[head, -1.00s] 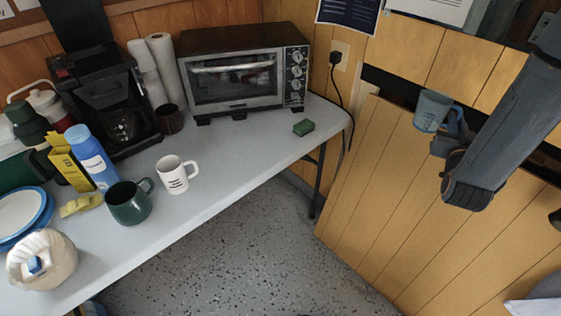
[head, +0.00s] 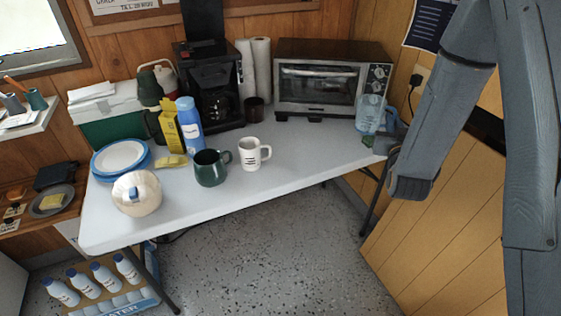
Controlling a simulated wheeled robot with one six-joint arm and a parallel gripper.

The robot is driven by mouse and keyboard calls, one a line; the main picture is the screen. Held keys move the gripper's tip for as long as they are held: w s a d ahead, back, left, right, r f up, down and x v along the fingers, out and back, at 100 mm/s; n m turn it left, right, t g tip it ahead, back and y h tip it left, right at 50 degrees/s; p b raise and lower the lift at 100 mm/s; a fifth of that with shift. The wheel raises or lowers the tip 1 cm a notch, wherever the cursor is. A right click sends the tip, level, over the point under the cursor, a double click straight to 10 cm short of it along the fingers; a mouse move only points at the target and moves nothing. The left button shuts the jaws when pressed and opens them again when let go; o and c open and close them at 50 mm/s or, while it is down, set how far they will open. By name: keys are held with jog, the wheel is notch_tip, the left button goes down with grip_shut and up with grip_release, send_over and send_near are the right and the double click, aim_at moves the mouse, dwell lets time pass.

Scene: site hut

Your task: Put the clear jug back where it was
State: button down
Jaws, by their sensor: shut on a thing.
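The clear jug (head: 370,112) is a see-through bluish vessel at the right of the head view. My gripper (head: 388,132) is shut on it from the right side. The jug looks upright and appears in front of the toaster oven's right end, over or near the right end of the table (head: 300,160). I cannot tell whether its base touches the table. My gripper's fingers are small and partly hidden behind the jug and my wrist.
The toaster oven (head: 320,80) stands at the back right. A green mug (head: 210,170), white mug (head: 252,154), blue bottle (head: 189,128) and coffee maker (head: 212,85) stand further left. A green sponge shows partly by my wrist. The tabletop's front right is clear.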

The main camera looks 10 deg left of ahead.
jog(key=s+a+f+m+h+b, duration=0.1)
jog(key=a+f+m+h+b, duration=0.3)
jog(key=a, duration=0.6)
jog(key=s+a+f+n+h+b, duration=0.1)
jog(key=s+a+b, duration=0.1)
jog(key=a+b, duration=0.65)
jog(key=shift+g, duration=0.4)
jog(key=shift+w+a+f+p, duration=0.1)
jog(key=shift+a+f+p, duration=0.3)
jog(key=shift+f, duration=1.05)
jog(key=shift+a+f+p, duration=0.25)
jog(key=shift+f+p, duration=0.2)
jog(key=shift+f, duration=1)
jog(key=shift+w+a+f+p, duration=0.1)
jog(key=shift+a+f+p, duration=0.3)
jog(key=shift+f, duration=1.05)
jog(key=shift+f, duration=0.1)
jog(key=c, duration=2.3)
grip_release()
jog(key=shift+f, duration=0.1)
jog(key=o, duration=0.4)
